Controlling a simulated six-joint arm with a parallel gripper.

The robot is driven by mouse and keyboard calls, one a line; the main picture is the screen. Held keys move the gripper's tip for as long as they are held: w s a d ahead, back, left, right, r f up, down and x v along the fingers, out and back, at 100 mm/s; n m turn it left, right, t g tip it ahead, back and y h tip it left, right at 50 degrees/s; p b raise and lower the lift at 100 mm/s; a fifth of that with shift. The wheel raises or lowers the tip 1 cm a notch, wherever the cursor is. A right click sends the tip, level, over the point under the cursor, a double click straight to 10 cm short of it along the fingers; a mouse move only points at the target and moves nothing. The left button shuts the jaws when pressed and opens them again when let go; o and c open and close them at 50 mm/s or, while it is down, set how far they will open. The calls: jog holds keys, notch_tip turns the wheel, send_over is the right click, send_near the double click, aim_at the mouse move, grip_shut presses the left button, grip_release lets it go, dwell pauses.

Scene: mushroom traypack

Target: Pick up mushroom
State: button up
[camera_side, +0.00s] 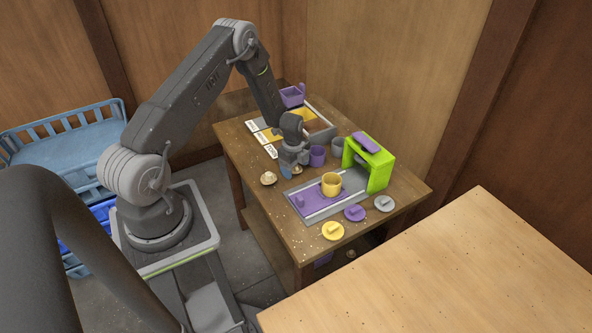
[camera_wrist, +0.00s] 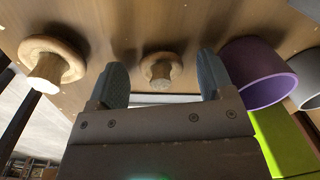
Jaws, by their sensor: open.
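Two pale tan mushrooms show in the wrist view. One mushroom (camera_wrist: 160,70) appears in the gap between my fingers; whether it is between the tips or just beyond them I cannot tell. The other mushroom (camera_wrist: 52,62) is outside the left finger, and in the side view a mushroom (camera_side: 268,178) sits on the table left of my gripper. My gripper (camera_side: 287,172) is low over the table, fingers pointing down. In the wrist view my gripper (camera_wrist: 164,80) has its blue fingers apart, with neither seen touching a mushroom. In the side view the gripper largely hides the mushroom by it.
A purple cup (camera_side: 318,156) stands close right of the gripper, with a grey cup (camera_side: 338,145) beyond. A green machine (camera_side: 378,172) stands at the right. A yellow cup (camera_side: 331,181) stands on the purple tray (camera_side: 312,203) in front. Lids lie near the table's front edge.

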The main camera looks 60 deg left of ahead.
jog(key=c, duration=0.8)
jog(key=shift+r, duration=0.1)
